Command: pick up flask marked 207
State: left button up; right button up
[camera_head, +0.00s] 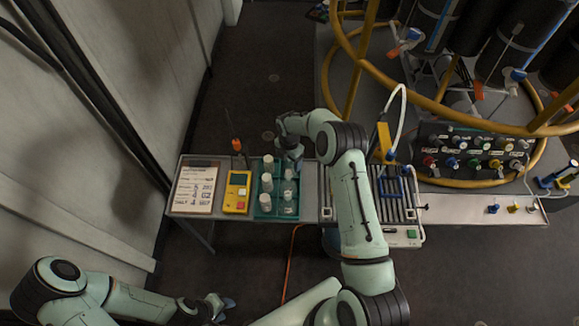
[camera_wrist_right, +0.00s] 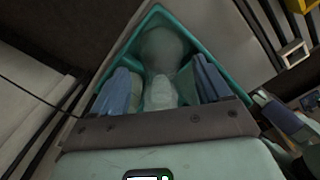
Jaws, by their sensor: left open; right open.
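Several pale flasks with light caps (camera_head: 265,199) stand in a teal tray (camera_head: 262,214) on the table. I cannot read any number on them, so I cannot tell which is 207. My right gripper (camera_head: 293,160) is over the far right part of the tray. In the right wrist view its blue fingers (camera_wrist_right: 163,85) are open, with a translucent flask (camera_wrist_right: 160,95) between or just beyond them. I cannot tell whether they touch it. The gripper hides part of the tray's far end. My left gripper (camera_head: 221,307) is open and empty at the lower left, away from the table.
A clipboard (camera_head: 193,190) and a yellow meter (camera_head: 237,192) lie left of the tray. A ribbed rack (camera_head: 393,190) stands to the right, partly behind my right arm. A panel of coloured knobs (camera_head: 470,150) and yellow rails (camera_head: 345,75) are at the back right.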

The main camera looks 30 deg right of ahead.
jog(key=shift+f, duration=0.55)
jog(key=shift+s, duration=0.1)
jog(key=c, duration=1.1)
jog(key=shift+r, duration=0.1)
